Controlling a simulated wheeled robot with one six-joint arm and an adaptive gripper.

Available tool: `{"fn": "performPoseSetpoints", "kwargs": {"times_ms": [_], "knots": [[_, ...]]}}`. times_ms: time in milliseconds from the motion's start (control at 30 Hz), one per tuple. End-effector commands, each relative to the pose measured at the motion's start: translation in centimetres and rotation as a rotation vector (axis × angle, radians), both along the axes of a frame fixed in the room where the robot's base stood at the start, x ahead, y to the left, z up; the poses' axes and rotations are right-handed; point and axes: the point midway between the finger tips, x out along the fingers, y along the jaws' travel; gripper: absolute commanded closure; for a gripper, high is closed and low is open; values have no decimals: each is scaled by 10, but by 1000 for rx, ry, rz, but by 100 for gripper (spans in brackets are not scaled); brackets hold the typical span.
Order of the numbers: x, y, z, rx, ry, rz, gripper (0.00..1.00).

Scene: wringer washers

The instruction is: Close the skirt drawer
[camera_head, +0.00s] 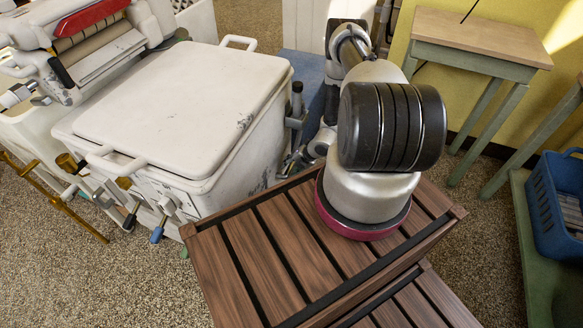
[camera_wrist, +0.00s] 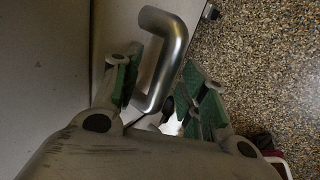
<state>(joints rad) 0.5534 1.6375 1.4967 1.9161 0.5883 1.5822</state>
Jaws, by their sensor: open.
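In the wrist view, a bent metal handle (camera_wrist: 172,58) stands out from a narrow pale panel (camera_wrist: 118,22), which looks like the skirt drawer's front. A dark seam separates this panel from a wider pale panel at the left. My gripper (camera_wrist: 163,95) is open, with one green-padded finger on each side of the handle's lower part. I cannot tell whether either finger touches it. In the head view, the white washer (camera_head: 185,105) stands left of my arm with its lid down. The drawer and the gripper's fingertips cannot be made out there, as my arm blocks that side.
A wringer with a red top (camera_head: 88,22) sits at the upper left. A small wooden-topped table (camera_head: 480,35) stands by the yellow wall at the right. A blue basket (camera_head: 553,205) rests on a green surface at the right edge. Speckled floor (camera_head: 90,270) is clear at the lower left.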

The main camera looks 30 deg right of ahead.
Motion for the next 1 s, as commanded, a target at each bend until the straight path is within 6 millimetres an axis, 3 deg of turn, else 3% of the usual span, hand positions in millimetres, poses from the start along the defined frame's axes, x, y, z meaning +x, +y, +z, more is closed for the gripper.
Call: {"fn": "performPoseSetpoints", "kwargs": {"times_ms": [233, 500, 700, 1000], "knots": [[-7, -7, 14, -1, 0, -3, 58], [-33, -27, 64, 0, 0, -3, 58], [-47, -38, 91, -1, -1, -2, 58], [-52, -41, 100, 0, 0, 1, 58]]}}
